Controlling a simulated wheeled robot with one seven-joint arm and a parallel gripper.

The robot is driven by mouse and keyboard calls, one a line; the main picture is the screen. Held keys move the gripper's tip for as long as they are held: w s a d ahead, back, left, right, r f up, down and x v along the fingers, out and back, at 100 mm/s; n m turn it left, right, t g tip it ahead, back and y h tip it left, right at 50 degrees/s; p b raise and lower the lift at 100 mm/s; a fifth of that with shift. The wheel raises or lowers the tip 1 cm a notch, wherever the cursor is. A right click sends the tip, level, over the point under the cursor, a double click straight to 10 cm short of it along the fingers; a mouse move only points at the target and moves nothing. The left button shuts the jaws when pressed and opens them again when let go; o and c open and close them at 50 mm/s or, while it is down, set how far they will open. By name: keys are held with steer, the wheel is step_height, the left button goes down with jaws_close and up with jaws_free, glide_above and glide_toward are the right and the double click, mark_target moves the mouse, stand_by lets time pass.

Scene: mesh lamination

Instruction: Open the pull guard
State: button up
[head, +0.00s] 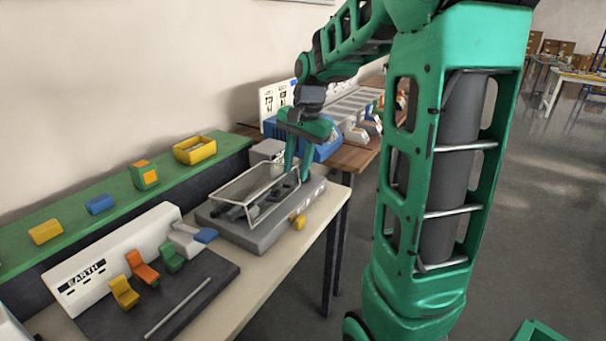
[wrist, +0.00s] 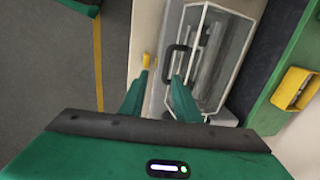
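The pull guard (head: 243,187) is a clear box with a pale frame, sitting over the grey machine base (head: 255,236) on the bench. In the wrist view the guard (wrist: 229,45) lies ahead and to the right, with a dark handle (wrist: 168,58) on its near side. My gripper (head: 298,168) is over the far right end of the machine, pointing down. In the wrist view my gripper (wrist: 160,76) is open, with nothing between its fingers. The right fingertip appears close to the handle's lower end; I cannot tell whether they touch.
A yellow knob (head: 299,221) projects from the base's front. A dark board with colored pieces and an EARTH panel (head: 84,282) stands left. A green shelf (head: 120,205) with a yellow bin (head: 194,152) runs behind. A blue machine (head: 325,148) stands beyond.

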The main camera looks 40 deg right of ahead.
steer(key=shift+n, duration=0.6)
steer(key=s, duration=0.4)
steer(key=shift+s+a+r, duration=0.15)
steer(key=shift+s+a, duration=0.1)
steer(key=shift+s, duration=0.15)
